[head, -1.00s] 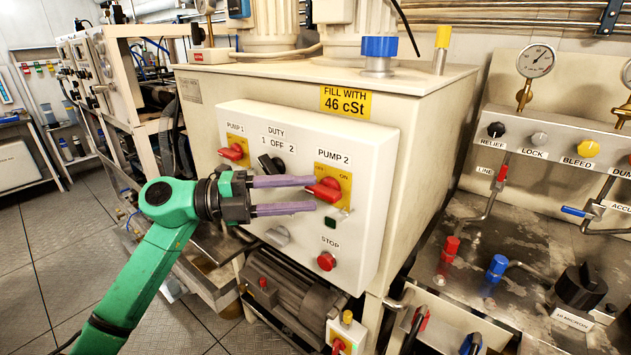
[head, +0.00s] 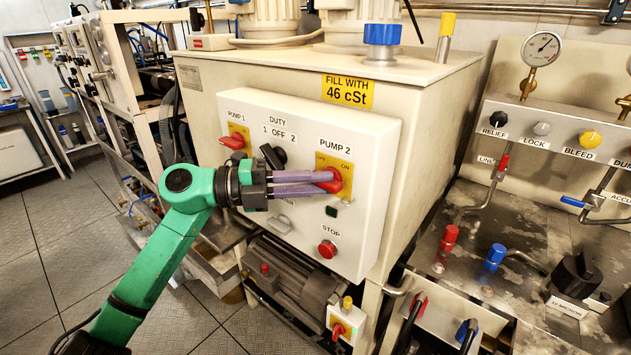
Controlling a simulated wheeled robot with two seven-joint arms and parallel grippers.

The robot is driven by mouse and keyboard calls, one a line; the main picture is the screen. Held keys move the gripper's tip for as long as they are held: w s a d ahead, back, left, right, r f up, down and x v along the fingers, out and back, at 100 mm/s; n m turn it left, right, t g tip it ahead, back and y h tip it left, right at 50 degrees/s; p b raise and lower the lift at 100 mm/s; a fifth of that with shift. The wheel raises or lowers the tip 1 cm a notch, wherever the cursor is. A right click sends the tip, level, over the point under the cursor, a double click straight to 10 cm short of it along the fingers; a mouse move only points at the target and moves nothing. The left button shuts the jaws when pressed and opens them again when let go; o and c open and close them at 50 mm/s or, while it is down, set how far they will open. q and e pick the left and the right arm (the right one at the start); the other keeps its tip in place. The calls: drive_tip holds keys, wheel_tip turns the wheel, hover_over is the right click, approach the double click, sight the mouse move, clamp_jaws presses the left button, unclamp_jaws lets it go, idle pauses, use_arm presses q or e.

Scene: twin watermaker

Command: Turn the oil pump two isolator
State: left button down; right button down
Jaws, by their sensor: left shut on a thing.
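The pump two isolator (head: 335,177) is a red rotary handle on a yellow plate, under the PUMP 2 label on the white control box (head: 375,150). My left gripper (head: 328,182) reaches it from the left. Its two purple fingers are close together, one above the other, and shut on the red handle, hiding part of it. My right gripper is not in view.
On the same box are the red pump 1 isolator (head: 233,141), the black duty selector (head: 272,157) and the red stop button (head: 327,249). A motor (head: 290,277) sits below. A bench with valves and a gauge (head: 541,48) stands at right.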

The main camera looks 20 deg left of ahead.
use_arm(q)
drive_tip(key=shift+s+d+r+m+t+y+p, duration=0.1)
drive_tip(key=shift+d+r+m+t+y+p, duration=0.1)
drive_tip(key=shift+m+y+p, duration=1.65)
drive_tip(key=shift+s+d+r+m+t+y+p, duration=0.15)
drive_tip(key=shift+m+y+p, duration=1.05)
drive_tip(key=shift+y, duration=1.2)
drive_tip(key=shift+w+d+r+m+t+y+p, duration=0.15)
drive_tip(key=shift+r+m+t+y+p, duration=0.1)
drive_tip(key=shift+m+y+p, duration=1.4)
drive_tip(key=shift+s+n+y, duration=0.1)
drive_tip(key=shift+n+y, duration=0.2)
drive_tip(key=shift+y, duration=0.4)
drive_tip(key=c, duration=0.8)
unclamp_jaws()
drive_tip(key=shift+c, duration=0.2)
drive_tip(key=b+v, duration=0.2)
drive_tip(key=v, duration=1.2)
drive_tip(key=shift+s, duration=0.3)
